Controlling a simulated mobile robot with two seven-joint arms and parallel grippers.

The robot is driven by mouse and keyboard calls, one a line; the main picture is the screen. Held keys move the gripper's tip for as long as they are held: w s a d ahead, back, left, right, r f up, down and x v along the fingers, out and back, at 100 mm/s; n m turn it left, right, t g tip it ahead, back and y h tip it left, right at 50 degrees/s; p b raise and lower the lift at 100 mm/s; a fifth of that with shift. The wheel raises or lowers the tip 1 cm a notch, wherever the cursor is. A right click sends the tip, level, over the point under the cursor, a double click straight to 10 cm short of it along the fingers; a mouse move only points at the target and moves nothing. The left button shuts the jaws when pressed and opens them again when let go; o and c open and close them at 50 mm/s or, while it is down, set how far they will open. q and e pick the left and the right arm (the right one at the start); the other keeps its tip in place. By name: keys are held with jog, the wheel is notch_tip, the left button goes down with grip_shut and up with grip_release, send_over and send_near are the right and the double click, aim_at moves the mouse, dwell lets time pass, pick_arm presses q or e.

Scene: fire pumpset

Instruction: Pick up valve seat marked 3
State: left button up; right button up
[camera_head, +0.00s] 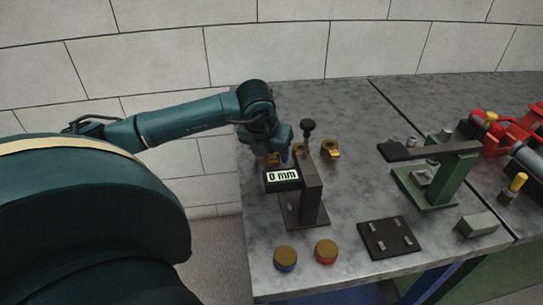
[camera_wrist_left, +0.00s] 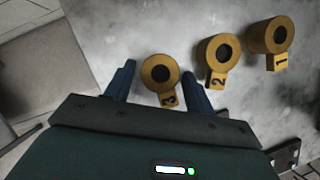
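The valve seat marked 3 (camera_wrist_left: 160,73) is a yellow ring with a dark centre and a small tag bearing the number. In the left wrist view it lies between the two blue fingers of my left gripper (camera_wrist_left: 158,85), which are spread apart with visible gaps on both sides. In the head view my left gripper (camera_head: 284,152) is over the back left of the table, partly hidden behind the gauge stand. Valve seat 2 (camera_wrist_left: 218,53) and valve seat 1 (camera_wrist_left: 270,36) lie to the right in the wrist view. My right gripper is not in view.
A gauge stand reading 0 mm (camera_head: 313,190) stands in front of the seats. Two round caps (camera_head: 285,257) (camera_head: 326,250), a dark plate (camera_head: 390,238), a green fixture (camera_head: 432,185) and red parts (camera_head: 510,132) occupy the table. A wall runs behind.

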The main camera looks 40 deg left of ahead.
pick_arm(q)
jog(key=c, duration=1)
jog(key=shift+r, duration=0.2)
